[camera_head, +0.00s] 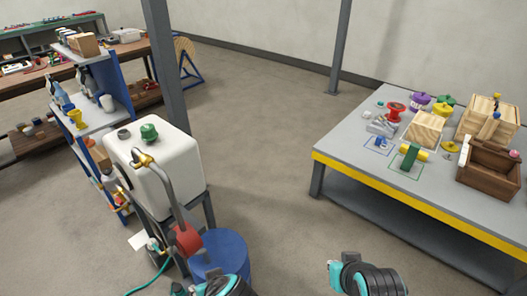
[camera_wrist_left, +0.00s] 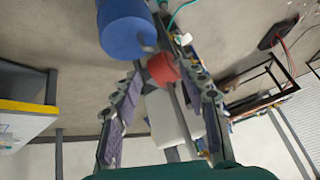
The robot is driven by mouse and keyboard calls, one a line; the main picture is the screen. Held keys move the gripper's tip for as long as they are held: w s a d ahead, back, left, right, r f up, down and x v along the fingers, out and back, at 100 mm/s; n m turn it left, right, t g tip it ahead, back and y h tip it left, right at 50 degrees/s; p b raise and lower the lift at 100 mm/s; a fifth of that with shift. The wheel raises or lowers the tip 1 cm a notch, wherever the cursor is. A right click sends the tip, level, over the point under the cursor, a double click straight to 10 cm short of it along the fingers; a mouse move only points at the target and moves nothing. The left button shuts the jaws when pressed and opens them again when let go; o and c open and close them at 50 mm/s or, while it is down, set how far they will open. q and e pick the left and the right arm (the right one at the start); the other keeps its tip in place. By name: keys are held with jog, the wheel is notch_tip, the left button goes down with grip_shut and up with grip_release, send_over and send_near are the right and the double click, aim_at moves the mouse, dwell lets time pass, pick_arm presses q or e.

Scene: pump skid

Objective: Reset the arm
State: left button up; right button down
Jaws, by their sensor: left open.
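My left gripper (camera_wrist_left: 163,68) shows in the left wrist view with its two fingers spread wide apart and nothing held between them. Beyond the fingers, the red pump part (camera_wrist_left: 162,68) and the white tank (camera_wrist_left: 172,120) show in the gap; I cannot tell how far off they are. In the head view, teal and black links of my arms show at the bottom edge, one at bottom centre-left and one to the right of it. Neither gripper can be made out there, and my right gripper is out of view.
A white tank (camera_head: 150,172) with a green cap, a bent pipe, a red pump part (camera_head: 187,238) and a blue drum (camera_head: 228,252) stand at left. A grey table (camera_head: 345,145) with a yellow edge holds boxes and coloured parts at right. Open floor lies between.

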pick_arm(q)
jog(key=w+a+r+m+t+h, duration=0.1)
jog(key=w+a+r+m+h, duration=0.1)
jog(key=w+a+m+h, duration=0.2)
jog(key=shift+a+r+m+t, duration=0.2)
jog(key=shift+r+m+t, duration=0.15)
jog(key=shift+m+t, duration=0.05)
jog(key=shift+s, duration=0.1)
dwell(0.8)
